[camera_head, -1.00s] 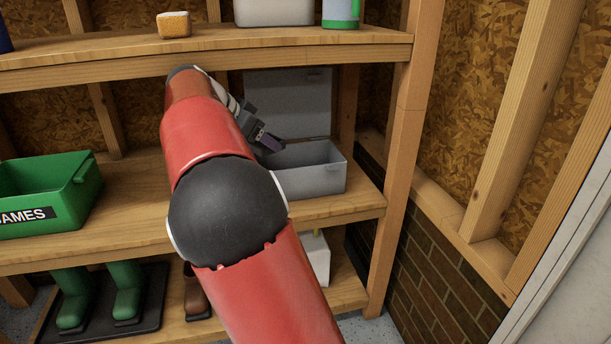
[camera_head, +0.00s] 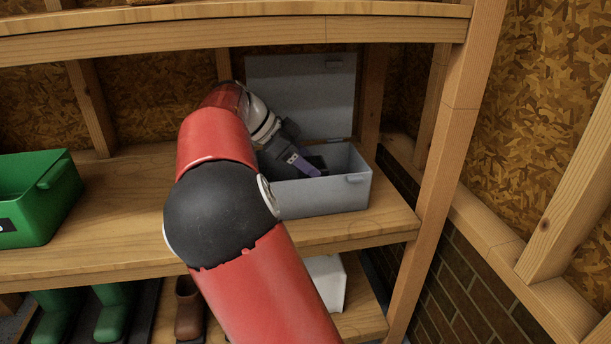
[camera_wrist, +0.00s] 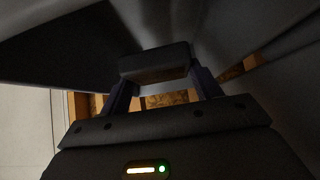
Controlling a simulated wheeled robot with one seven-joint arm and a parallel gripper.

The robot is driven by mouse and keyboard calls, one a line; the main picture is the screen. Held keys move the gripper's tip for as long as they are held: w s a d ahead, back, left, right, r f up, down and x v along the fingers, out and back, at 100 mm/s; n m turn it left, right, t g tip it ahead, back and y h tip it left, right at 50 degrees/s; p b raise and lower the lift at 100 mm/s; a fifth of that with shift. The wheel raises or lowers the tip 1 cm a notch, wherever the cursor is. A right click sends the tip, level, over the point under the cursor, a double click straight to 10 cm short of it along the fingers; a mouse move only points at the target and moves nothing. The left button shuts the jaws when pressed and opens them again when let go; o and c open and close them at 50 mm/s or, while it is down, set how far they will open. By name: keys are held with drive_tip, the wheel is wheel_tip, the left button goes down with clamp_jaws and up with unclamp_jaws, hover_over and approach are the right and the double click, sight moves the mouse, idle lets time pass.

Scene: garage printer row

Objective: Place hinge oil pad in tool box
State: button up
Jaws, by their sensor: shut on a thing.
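The grey tool box (camera_head: 330,197) stands on the middle shelf with its lid (camera_head: 300,95) raised at the back. My gripper (camera_head: 309,166) reaches in from the left, and its fingers are at the box's opening, behind the front rim. I cannot tell how deep they are. In the wrist view, my gripper (camera_wrist: 163,92) is shut on a dark block (camera_wrist: 155,63), which I take to be the hinge oil pad. The head view shows little of the pad, and the box floor is hidden.
A green bin (camera_head: 40,215) stands left on the same shelf (camera_head: 110,240). The upper shelf (camera_head: 200,37) runs above my arm. A wooden post (camera_head: 440,150) stands right of the box. Boots (camera_head: 115,312) and a white box (camera_head: 327,281) are below.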

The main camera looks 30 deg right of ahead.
sight(305, 176)
drive_tip(key=shift+f+b, duration=0.3)
drive_tip(key=shift+f, duration=1.3)
drive_tip(key=shift+f, duration=0.1)
drive_tip(key=shift+f+b, duration=0.5)
drive_tip(key=shift+f, duration=0.05)
drive_tip(key=o, duration=1.2)
drive_tip(key=shift+r+p, duration=0.3)
drive_tip(key=shift+r, duration=0.05)
drive_tip(key=p+v, duration=0.3)
drive_tip(key=v, duration=0.9)
drive_tip(key=shift+r, duration=0.3)
